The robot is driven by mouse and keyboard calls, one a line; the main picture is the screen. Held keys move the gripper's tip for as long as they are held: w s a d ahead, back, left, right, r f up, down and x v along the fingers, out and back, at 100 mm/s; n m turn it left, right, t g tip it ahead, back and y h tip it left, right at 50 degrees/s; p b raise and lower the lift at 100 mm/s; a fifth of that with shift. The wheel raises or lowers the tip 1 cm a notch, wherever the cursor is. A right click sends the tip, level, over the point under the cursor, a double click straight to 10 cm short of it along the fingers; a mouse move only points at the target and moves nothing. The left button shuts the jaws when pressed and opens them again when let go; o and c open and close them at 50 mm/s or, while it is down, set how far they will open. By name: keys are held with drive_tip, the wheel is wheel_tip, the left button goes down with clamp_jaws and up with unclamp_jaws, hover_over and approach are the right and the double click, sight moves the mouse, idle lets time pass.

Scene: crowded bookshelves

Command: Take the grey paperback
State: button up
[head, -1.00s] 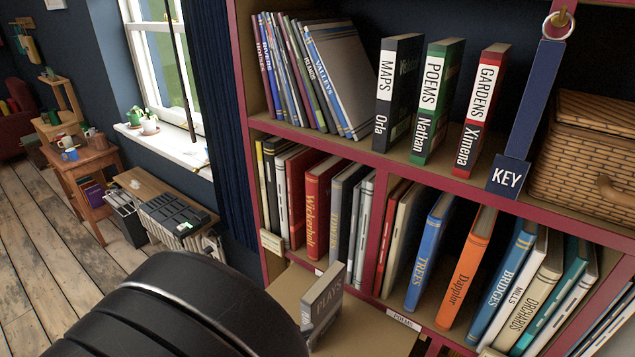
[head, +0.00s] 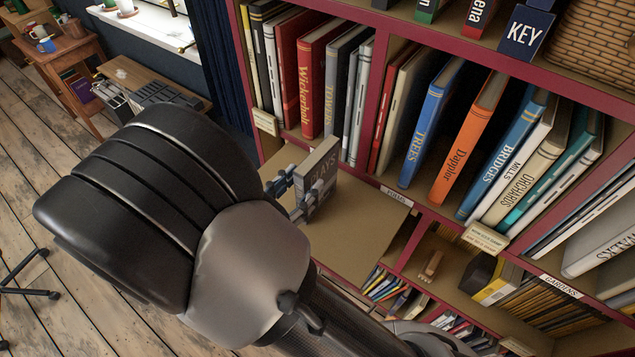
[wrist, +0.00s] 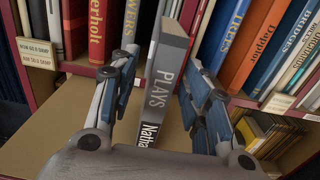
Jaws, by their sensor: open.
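The grey paperback (head: 320,168), with "PLAYS" on its spine, stands upright on a tan pull-out board (head: 355,238) in front of the shelf. In the wrist view the grey paperback (wrist: 163,88) is upright in the middle, with a dark label reading "Nath…" low on its spine. My gripper (wrist: 163,62) is open, with one finger left and one finger right of the book. Gaps show between the fingers and the book's sides. In the head view my gripper (head: 297,188) is at the book and hides part of its lower spine.
Behind the board, shelved books include a red "Wickerholt" book (head: 311,85), a blue "TREES" book (head: 430,125) and an orange "Dapplor" book (head: 467,140). A "POEMS" label (head: 396,196) is on the shelf edge. The board right of the paperback is clear.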

sight(318, 172)
drive_tip(key=x, duration=0.3)
drive_tip(key=b+x, duration=0.1)
drive_tip(key=x, duration=0.1)
drive_tip(key=shift+w+d+f+b, duration=0.2)
drive_tip(key=shift+d+f+b, duration=0.05)
drive_tip(key=shift+d+b, duration=0.05)
drive_tip(key=shift+c, duration=0.4)
clamp_jaws()
